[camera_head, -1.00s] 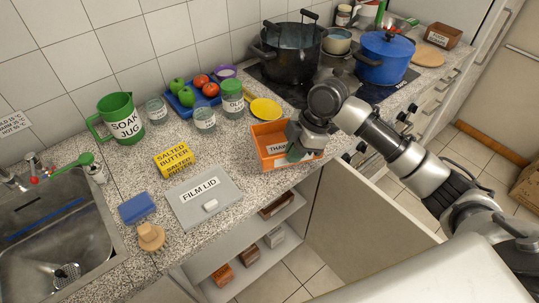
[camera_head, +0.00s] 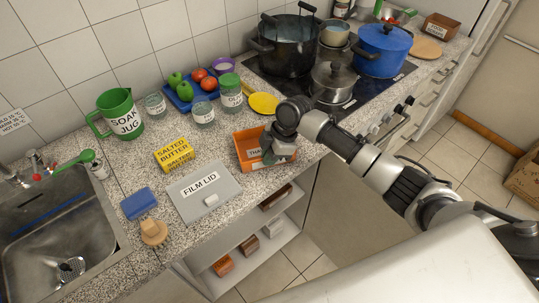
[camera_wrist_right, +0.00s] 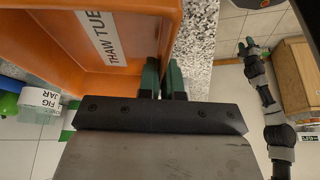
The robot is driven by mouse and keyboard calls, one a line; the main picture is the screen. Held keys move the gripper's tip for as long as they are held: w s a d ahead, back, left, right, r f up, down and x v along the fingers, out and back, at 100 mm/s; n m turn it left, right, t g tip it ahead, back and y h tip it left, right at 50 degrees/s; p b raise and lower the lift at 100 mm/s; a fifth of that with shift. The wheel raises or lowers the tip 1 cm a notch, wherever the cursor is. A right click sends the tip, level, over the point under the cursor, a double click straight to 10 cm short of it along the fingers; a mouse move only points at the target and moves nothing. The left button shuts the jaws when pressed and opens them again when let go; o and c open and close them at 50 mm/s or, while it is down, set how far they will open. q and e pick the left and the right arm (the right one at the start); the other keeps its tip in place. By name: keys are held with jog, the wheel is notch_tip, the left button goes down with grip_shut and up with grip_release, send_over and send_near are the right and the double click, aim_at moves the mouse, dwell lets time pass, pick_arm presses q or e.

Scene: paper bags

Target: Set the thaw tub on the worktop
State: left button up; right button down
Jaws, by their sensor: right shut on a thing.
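The thaw tub (camera_head: 248,152) is an orange open box with a white label, at the front of the worktop (camera_head: 232,172), right of the film lid. My right gripper (camera_head: 277,147) is shut on the tub's wall. In the right wrist view the green fingers (camera_wrist_right: 162,80) pinch the wall of the thaw tub (camera_wrist_right: 150,35), with granite beside it. I cannot tell whether the tub's base touches the worktop. My left gripper (camera_wrist_right: 250,47) seems to show small at the right of the wrist view; its opening is unclear.
The grey film lid (camera_head: 204,191) and yellow salted butter (camera_head: 174,155) lie left of the tub. A yellow plate (camera_head: 263,103) and jar (camera_head: 231,97) stand behind it. The hob with a steel pan (camera_head: 334,82) is to the right. Open shelves (camera_head: 245,262) lie below.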

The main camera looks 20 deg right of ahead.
jog(key=c, duration=1.7)
grip_release()
jog(key=shift+f, duration=0.15)
jog(key=o, duration=0.4)
jog(key=b+v, duration=0.2)
jog(key=v, duration=1)
jog(key=shift+b, duration=0.3)
